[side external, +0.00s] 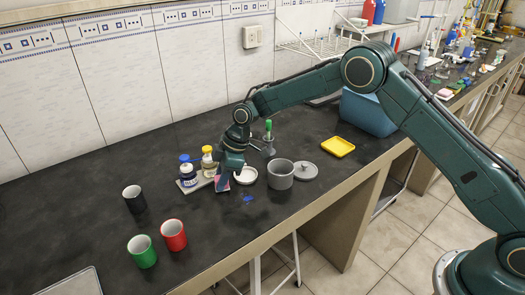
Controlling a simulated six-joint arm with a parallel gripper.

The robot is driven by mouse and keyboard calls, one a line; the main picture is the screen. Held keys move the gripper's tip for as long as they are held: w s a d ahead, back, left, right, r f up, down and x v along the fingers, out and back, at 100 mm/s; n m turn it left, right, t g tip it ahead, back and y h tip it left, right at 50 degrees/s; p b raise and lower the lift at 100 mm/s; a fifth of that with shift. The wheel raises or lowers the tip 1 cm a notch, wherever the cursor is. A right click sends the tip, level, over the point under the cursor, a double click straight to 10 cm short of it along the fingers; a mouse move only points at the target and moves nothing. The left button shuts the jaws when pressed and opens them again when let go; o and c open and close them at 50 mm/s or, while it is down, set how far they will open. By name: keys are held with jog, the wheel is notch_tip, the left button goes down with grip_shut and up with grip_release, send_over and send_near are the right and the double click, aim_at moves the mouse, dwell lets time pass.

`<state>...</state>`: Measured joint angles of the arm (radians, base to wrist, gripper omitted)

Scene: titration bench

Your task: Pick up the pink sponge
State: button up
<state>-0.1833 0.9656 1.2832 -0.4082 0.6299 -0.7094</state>
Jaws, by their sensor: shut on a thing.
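The pink sponge (223,185) shows as a small pink block with a bluish edge, low over the dark bench. It is just in front of the tray with the bottles. My gripper (227,174) points down from the end of my arm and is shut on the sponge. The fingers partly cover the sponge's upper part. I cannot tell whether the sponge touches the bench or hangs slightly above it.
Close by stand a blue-capped bottle (187,170), a yellow-capped bottle (208,161), a white dish (247,175) and a grey pot (280,174). Black (135,200), green (142,252) and red (173,235) mugs stand front left. A yellow tray (338,146) lies right.

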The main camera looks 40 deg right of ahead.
notch_tip(320, 180, up, 19)
dwell(0.5)
dwell(0.4)
jog(key=o, duration=0.5)
jog(key=shift+r, duration=0.1)
jog(key=c, duration=0.4)
